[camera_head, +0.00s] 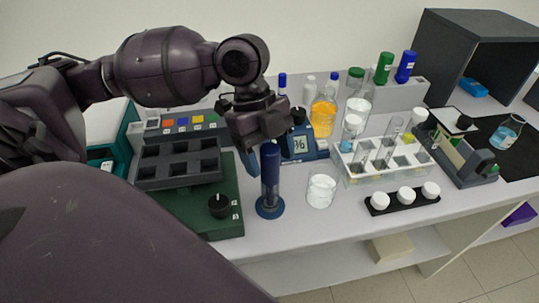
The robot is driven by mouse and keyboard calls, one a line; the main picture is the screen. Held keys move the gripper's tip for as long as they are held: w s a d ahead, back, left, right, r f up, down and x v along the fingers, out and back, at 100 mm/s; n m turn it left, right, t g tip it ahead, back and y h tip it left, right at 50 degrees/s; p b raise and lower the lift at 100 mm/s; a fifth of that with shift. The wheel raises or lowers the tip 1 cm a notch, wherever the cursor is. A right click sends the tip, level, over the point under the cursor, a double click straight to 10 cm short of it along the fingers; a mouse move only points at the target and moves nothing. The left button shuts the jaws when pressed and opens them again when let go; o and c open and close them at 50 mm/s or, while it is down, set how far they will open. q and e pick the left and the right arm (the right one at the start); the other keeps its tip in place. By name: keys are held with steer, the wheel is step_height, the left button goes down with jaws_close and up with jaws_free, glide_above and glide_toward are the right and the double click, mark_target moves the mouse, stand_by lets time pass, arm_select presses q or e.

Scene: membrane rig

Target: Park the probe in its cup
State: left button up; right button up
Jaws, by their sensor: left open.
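A tall dark blue cylinder (270,182) stands upright on a round blue base at the front middle of the bench; it looks like the probe's cup. My left gripper (267,146) is open, pointing down right at the top of this cylinder, with its fingers about the upper end. Whether they touch it I cannot tell. No separate probe can be made out; the gripper hides the cylinder's top. A blue meter (301,144) with a lit display stands just behind, partly covered by the gripper. My right gripper is not in view.
A dark block with wells (178,165) and a green base with a black knob (219,206) stand left. A glass beaker (321,191) is close right of the cylinder. Further right are a tube rack (385,165) and a black strip with white caps (403,199). Bottles stand behind.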

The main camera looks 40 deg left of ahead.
arm_select(q)
steer(key=p+v, duration=0.1)
steer(key=v, duration=0.8)
steer(key=shift+a+r+p, duration=0.15)
steer(key=shift+r+p, duration=0.2)
steer(key=shift+p, duration=0.05)
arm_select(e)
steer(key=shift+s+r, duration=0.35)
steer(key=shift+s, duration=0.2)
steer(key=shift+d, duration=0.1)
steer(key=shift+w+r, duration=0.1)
